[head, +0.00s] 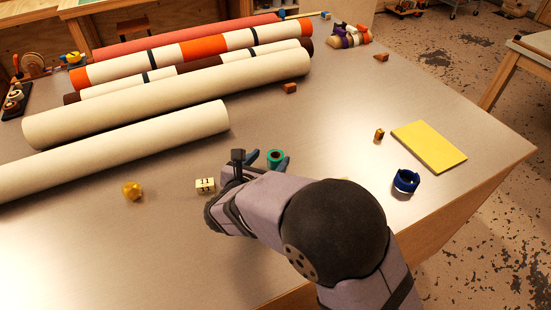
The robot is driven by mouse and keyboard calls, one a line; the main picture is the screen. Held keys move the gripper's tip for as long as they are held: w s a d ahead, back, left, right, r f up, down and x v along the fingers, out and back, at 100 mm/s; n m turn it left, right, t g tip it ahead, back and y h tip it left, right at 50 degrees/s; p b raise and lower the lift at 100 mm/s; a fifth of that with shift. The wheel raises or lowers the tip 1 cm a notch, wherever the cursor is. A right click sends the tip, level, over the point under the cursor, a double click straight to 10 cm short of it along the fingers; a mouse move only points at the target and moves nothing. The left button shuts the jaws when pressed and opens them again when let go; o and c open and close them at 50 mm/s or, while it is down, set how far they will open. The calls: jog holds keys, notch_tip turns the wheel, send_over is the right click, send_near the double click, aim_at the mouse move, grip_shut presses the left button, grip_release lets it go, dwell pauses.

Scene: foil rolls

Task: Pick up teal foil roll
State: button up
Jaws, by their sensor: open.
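The teal foil roll (275,157) stands on the metal-topped table in the head view, showing a teal ring with a dark centre. My gripper (267,160) is at the roll, with bluish fingertips showing on both sides of it. The jaws are open. My arm hides the lower part of the roll and much of the gripper, so I cannot tell whether a finger touches it.
A cream block with dark marks (205,185) and a yellow piece (132,190) lie left of my gripper. A blue roll (406,181), a yellow pad (429,146) and a small brown block (379,135) lie right. Long cream rolls (110,150) fill the back left.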

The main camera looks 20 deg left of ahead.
aim_at(277, 153)
jog(key=x, duration=0.1)
jog(key=p+x, duration=0.1)
jog(key=x, duration=0.2)
jog(key=shift+d+p, duration=0.3)
jog(key=shift+w+f, duration=0.2)
jog(key=shift+w, duration=0.25)
jog(key=c, duration=1.2)
